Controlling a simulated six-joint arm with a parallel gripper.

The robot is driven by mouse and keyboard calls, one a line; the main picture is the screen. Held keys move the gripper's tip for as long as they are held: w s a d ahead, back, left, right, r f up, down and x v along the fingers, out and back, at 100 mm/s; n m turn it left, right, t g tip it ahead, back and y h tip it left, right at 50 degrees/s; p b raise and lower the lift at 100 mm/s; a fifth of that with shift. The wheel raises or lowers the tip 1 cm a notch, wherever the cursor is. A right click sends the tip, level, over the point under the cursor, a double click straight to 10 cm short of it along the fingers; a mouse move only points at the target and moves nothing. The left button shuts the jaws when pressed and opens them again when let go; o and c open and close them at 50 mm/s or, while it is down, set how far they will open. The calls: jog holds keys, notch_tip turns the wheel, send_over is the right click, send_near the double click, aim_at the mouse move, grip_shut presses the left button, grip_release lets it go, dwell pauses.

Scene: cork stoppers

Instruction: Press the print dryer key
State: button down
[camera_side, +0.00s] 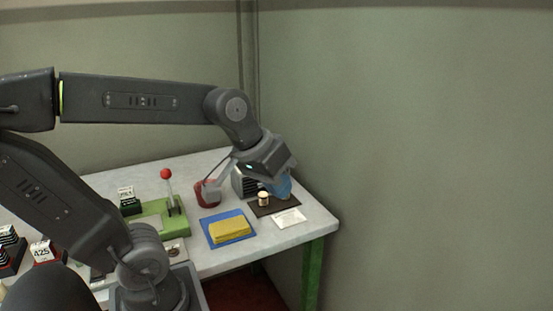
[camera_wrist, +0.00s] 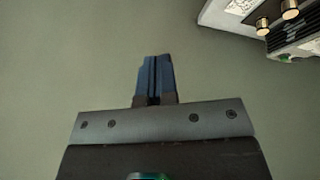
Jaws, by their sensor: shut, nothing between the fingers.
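My gripper (camera_wrist: 152,62) is shut and empty, its two dark blue fingers together in the wrist view. In the side view it hangs over the right end of the table, where a blue shape shows below the wrist. A dark ribbed box (camera_side: 243,184), possibly the print dryer, stands behind and left of it, partly hidden. In the wrist view a dark ribbed box (camera_wrist: 300,38) shows at the top right, apart from the fingers, with a small green spot (camera_wrist: 284,58) on its edge. I cannot tell whether that spot is the key.
A dark mat (camera_side: 256,210) bears a pale cork stopper (camera_side: 263,199). Near it are a white card (camera_side: 289,218), a yellow block (camera_side: 230,230) on a blue mat (camera_side: 209,225), and a red object (camera_side: 206,193). A red-knobbed lever (camera_side: 167,174) stands farther left.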

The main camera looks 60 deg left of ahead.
jog(key=w+a+r+n+t, duration=0.1)
jog(key=w+a+n+t, duration=0.1)
jog(key=w+a+n, duration=1.3)
jog(key=w+a+f+n, duration=0.1)
jog(key=a+n, duration=0.2)
jog(key=a, duration=0.5)
jog(key=w+a+f+n+t+y, duration=0.1)
jog(key=a+f+n, duration=0.1)
jog(key=a, duration=0.6)
jog(key=w+a+f+n, duration=0.2)
jog(key=a+n, duration=0.2)
jog(key=a, duration=0.4)
jog(key=shift+a+t+y, duration=0.15)
jog(key=shift+t+y, duration=0.15)
jog(key=shift+f, duration=4.35)
jog(key=shift+f, duration=0.4)
